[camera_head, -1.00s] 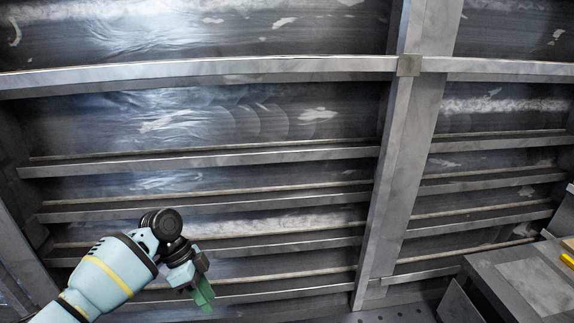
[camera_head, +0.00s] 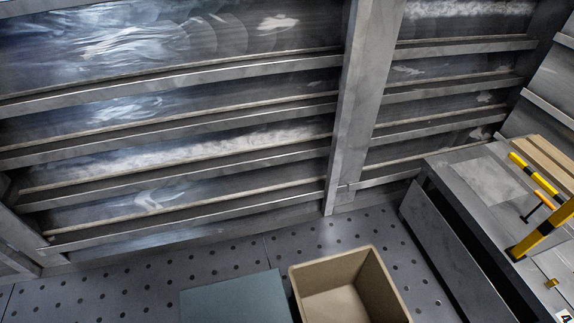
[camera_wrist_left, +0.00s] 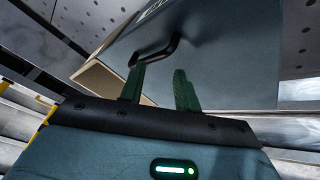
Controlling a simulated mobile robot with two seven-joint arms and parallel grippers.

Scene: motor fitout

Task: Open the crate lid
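A flat blue-grey panel (camera_head: 235,298), which looks like the crate lid, lies at the bottom edge of the head view, flat and cut off by the frame. In the left wrist view a blue-grey surface (camera_wrist_left: 225,60) carries a black bar handle (camera_wrist_left: 157,50). My left gripper (camera_wrist_left: 158,86) is open, its two green fingers apart with nothing between them. The handle shows just beyond the fingertips; I cannot tell the exact gap or whether they touch. Neither gripper shows in the head view, and my right gripper is not in view.
An open, empty tan box (camera_head: 350,290) stands right beside the panel. A grey bench (camera_head: 470,200) with yellow-and-black striped bars (camera_head: 545,230) stands at the right. A ribbed metal wall (camera_head: 170,140) rises behind. The perforated floor (camera_head: 110,280) is clear at left.

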